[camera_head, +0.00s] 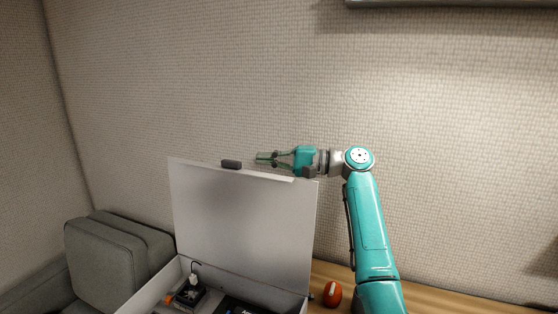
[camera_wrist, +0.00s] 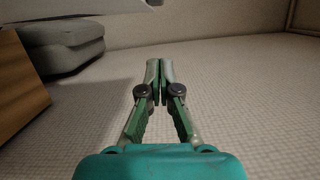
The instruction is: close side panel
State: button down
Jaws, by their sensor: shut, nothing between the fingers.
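The side panel (camera_head: 240,215) is a white flat lid that stands raised, almost upright, at the back of a white box (camera_head: 150,295). A dark grey latch (camera_head: 231,164) sits on its top edge, with another dark piece farther right. My gripper (camera_head: 262,158) is shut and empty, level with the panel's top edge and pointing left. Whether it touches the panel cannot be told. In the wrist view my gripper (camera_wrist: 160,65) shows its fingertips together with nothing between them. A pale edge crosses the top left there and may be the panel.
The open box holds a small black device (camera_head: 190,292) with a cable. A red-orange round object (camera_head: 332,294) sits on the wooden table (camera_head: 430,298) right of the box. A grey cushioned seat (camera_head: 110,260) stands at left.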

jog(key=shift+s+a+r, duration=0.1)
jog(key=shift+s+a, duration=0.75)
jog(key=shift+a, duration=0.35)
jog(key=shift+s+a+r, duration=0.1)
jog(key=shift+s+a, duration=0.75)
jog(key=shift+a, duration=0.3)
